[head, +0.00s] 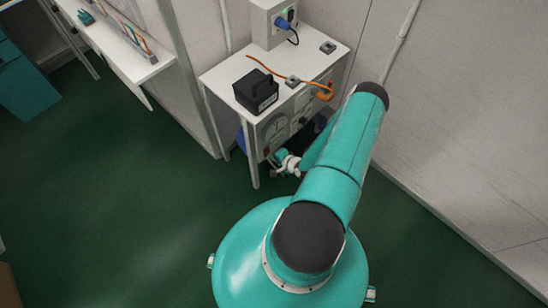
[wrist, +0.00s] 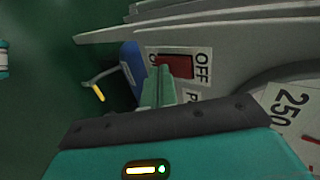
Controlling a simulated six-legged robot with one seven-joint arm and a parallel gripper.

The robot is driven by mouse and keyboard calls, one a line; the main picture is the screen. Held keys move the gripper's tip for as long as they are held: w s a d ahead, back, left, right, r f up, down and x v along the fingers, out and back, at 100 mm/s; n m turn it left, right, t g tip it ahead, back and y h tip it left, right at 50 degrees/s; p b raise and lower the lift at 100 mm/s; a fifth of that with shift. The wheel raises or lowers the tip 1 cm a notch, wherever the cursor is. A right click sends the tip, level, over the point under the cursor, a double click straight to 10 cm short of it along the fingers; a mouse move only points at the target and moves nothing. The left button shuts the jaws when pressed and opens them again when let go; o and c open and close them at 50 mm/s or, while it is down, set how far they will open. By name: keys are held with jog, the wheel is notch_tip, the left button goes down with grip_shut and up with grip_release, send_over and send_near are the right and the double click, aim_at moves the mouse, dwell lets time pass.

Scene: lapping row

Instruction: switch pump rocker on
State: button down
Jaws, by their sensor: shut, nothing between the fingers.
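The red pump rocker (wrist: 175,66) sits on a grey panel in the wrist view, on a white label plate. The word OFF (wrist: 203,67) reads at its right end; the lettering at its left end is mostly hidden. My gripper (wrist: 160,72) is shut and empty, its green fingertips at the rocker's lower left part and covering some of it. I cannot tell whether they touch it. In the head view my gripper (head: 273,161) is low at the left end of the bench's front panel (head: 289,127).
A large dial (wrist: 295,110) marked 250 is right of the rocker. A blue object (wrist: 132,68) is left of it. On the bench top (head: 222,77) are a black box (head: 256,91), an orange cable (head: 265,66) and a socket box (head: 270,22). Green floor lies open at left.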

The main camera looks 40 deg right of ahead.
jog(key=shift+w, duration=0.2)
jog(key=shift+w+r, duration=0.1)
jog(key=shift+r, duration=0.7)
